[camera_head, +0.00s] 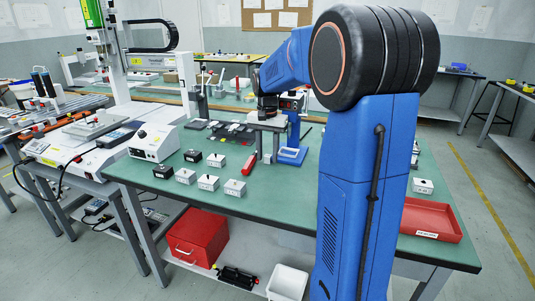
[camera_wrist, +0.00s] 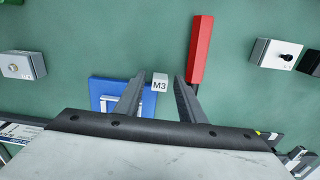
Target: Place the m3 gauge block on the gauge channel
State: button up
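The M3 gauge block is a small white cube marked "M3" (camera_wrist: 160,84) on the green table, in the wrist view. My gripper (camera_wrist: 160,76) is open, with its two dark fingers on either side of the block and a visible gap on each side. In the head view my gripper (camera_head: 267,157) points down over the table, and the block there is too small to make out clearly. A blue fixture (camera_wrist: 105,88) lies just left of the block, partly behind my left finger. It also shows in the head view (camera_head: 292,155). I cannot tell which thing is the gauge channel.
A red bar (camera_wrist: 202,45) lies close beside my right finger. Small white and black switch boxes (camera_head: 207,182) stand along the table's near left edge. A red tray (camera_head: 430,218) sits at the right. The green surface (camera_head: 285,195) in front of the fixture is clear.

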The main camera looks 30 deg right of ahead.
jog(key=shift+r, duration=0.1)
notch_tip(320, 180, up, 11)
jog(key=shift+r, duration=0.15)
jog(key=shift+o, duration=0.5)
notch_tip(320, 180, up, 6)
jog(key=shift+w, duration=0.2)
send_over(267, 156)
notch_tip(267, 156, down, 12)
jog(key=shift+w+d+r, duration=0.1)
jog(key=shift+r, duration=0.1)
jog(key=shift+f, duration=2.65)
grip_shut()
